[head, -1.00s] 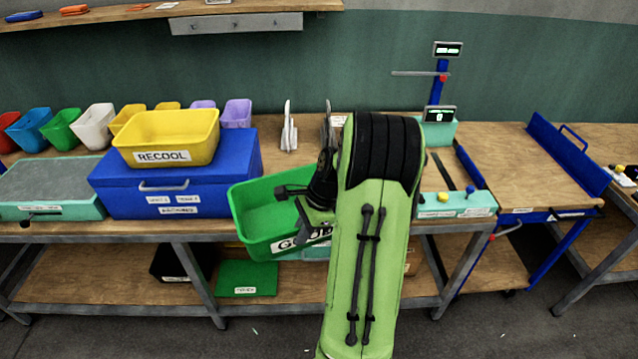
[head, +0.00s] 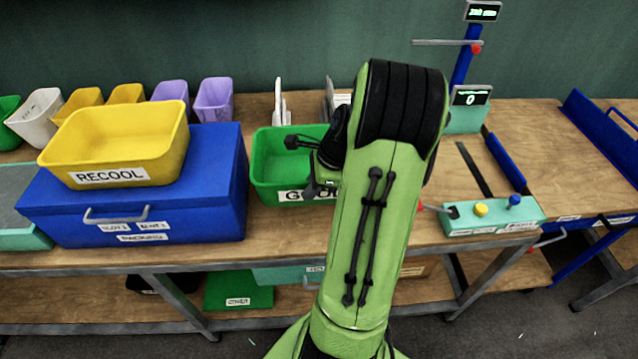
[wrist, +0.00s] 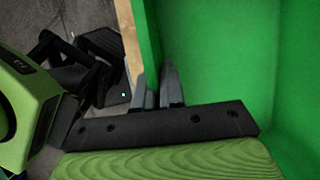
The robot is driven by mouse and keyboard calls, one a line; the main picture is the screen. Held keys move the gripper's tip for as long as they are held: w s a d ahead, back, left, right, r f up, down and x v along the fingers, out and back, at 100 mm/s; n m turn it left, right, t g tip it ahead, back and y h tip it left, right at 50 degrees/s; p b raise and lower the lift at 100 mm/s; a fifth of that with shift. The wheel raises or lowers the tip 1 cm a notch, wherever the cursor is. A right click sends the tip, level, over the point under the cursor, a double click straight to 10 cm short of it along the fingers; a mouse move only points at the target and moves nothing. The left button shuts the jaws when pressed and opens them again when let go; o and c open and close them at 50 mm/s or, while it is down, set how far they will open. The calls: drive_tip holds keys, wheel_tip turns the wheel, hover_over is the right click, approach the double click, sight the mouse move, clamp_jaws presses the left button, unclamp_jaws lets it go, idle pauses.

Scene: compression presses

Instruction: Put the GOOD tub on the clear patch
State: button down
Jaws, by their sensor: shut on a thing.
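The green GOOD tub (head: 268,165) is over the bench top, between the blue box and my arm in the head view. It looks level, and part of its label is hidden by my arm. I cannot tell if its base touches the wood. My gripper (head: 328,180) is at the tub's right front side, largely hidden by my own arm. In the wrist view, the fingers (wrist: 158,90) are shut on the wall of the tub (wrist: 215,60). The bare wood (head: 262,228) in front of the tub is clear.
A yellow RECOOL tub (head: 120,140) sits on a blue box (head: 215,190) to the left. White upright holders (head: 281,105) stand behind the GOOD tub. A teal press control box (head: 490,215) is to the right. Coloured bins line the back left.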

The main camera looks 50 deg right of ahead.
wheel_tip(320, 180, down, 10)
drive_tip(key=b, duration=0.3)
drive_tip(key=shift+f, duration=0.15)
drive_tip(key=c, duration=1.3)
unclamp_jaws()
drive_tip(key=shift+o, duration=0.3)
